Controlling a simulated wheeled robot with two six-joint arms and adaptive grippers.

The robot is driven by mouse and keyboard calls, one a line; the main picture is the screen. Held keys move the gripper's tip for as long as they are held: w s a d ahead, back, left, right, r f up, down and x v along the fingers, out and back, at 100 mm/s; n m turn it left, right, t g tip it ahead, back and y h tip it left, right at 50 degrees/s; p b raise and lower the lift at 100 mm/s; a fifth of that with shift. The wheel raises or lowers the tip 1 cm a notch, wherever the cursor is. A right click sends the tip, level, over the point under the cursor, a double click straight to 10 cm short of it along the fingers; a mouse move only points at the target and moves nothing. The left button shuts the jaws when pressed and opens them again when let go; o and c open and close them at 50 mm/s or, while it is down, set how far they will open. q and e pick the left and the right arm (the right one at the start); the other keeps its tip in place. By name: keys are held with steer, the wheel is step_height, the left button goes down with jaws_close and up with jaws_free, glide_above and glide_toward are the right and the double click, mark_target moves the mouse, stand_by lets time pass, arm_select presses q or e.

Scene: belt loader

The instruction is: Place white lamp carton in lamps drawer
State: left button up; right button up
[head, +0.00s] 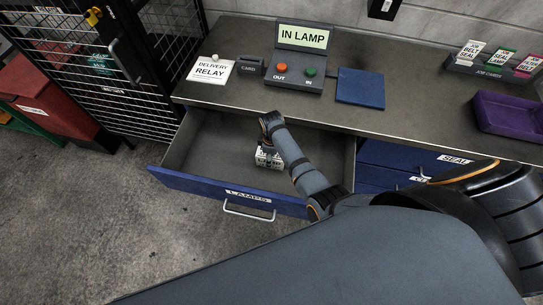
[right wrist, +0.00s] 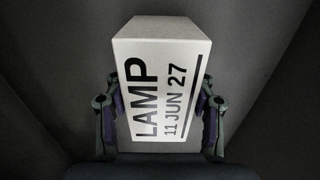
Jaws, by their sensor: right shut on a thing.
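The white lamp carton (right wrist: 160,85) fills the middle of the right wrist view, its printed face reading "LAMP 11 JUN 27". My right gripper (right wrist: 160,112) is shut on it, with one finger on each side. In the head view the carton (head: 267,159) is low inside the open lamps drawer (head: 225,192), under my right gripper (head: 268,148). I cannot tell whether the carton touches the drawer floor. The arm hides part of the drawer's right side. My left gripper is not in view.
The bench (head: 400,112) overhangs the drawer's back. On it are the "IN LAMP" console (head: 300,62), a blue pad (head: 360,87), a job card rack (head: 490,70) and a purple tray (head: 510,118). The drawer's left part is clear. A seal drawer (head: 410,155) is at right.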

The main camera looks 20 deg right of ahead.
steer(key=o, duration=1.4)
steer(key=shift+f, duration=0.1)
steer(key=shift+r, duration=0.35)
step_height(320, 180, up, 12)
steer(key=shift+f+p, duration=0.2)
steer(key=shift+p, duration=0.2)
